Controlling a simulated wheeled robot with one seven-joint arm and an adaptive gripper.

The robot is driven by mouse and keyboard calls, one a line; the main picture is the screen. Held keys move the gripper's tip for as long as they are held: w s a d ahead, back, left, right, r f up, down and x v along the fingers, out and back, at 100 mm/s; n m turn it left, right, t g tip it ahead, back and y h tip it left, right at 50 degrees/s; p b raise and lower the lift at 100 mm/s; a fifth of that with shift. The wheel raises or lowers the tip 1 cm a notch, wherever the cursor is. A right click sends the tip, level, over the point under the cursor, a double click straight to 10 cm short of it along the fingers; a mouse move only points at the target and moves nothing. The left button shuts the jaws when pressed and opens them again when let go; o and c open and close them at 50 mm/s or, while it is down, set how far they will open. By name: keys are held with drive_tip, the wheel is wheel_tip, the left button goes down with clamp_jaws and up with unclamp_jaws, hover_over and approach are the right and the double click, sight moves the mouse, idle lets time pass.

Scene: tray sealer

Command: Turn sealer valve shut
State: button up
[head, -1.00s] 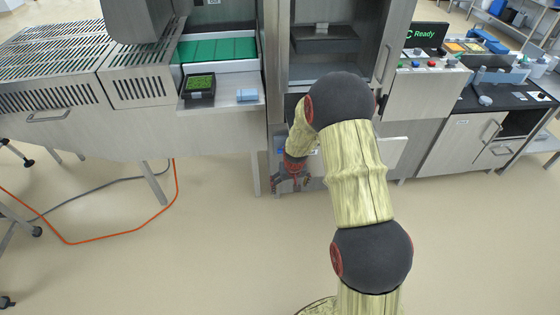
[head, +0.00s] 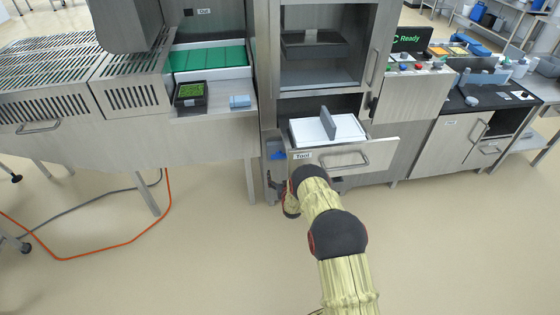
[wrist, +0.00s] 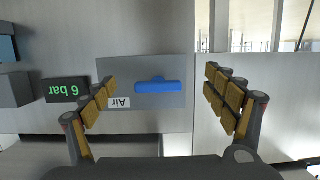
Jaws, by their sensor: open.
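The sealer valve has a blue bar handle (wrist: 158,87) on a grey plate, next to an upside-down "Air" label (wrist: 119,102). The handle lies level across the wrist view, with a small stub at its top middle. In the head view the blue handle (head: 277,151) shows on the cabinet's lower left front. My gripper (wrist: 158,100) is open and empty, one padded finger to each side of the handle, apart from it. In the head view my gripper is mostly hidden behind my arm and low against the cabinet.
A green "6 bar" display (wrist: 67,91) is left of the valve in the wrist view. In the head view an open "Tool" drawer (head: 345,159) juts out above my wrist. A conveyor leg (head: 251,182) stands left of the valve. The floor in front is clear.

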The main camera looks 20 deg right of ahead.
sight(280, 158)
drive_tip(key=w+t+b, duration=0.1)
drive_tip(key=w, duration=0.1)
drive_tip(key=w+d+r+t+b, duration=0.1)
drive_tip(key=w, duration=0.1)
drive_tip(key=w+d+r+b, duration=0.1)
drive_tip(key=w, duration=0.1)
drive_tip(key=shift+w+d+t+h, duration=0.15)
drive_tip(key=shift+d+t+h, duration=0.05)
drive_tip(key=shift+t+h, duration=0.2)
drive_tip(key=shift+w+d+r, duration=0.2)
drive_tip(key=shift+w, duration=0.5)
drive_tip(key=shift+c, duration=1.4)
drive_tip(key=c, duration=0.8)
drive_tip(key=shift+c, duration=0.3)
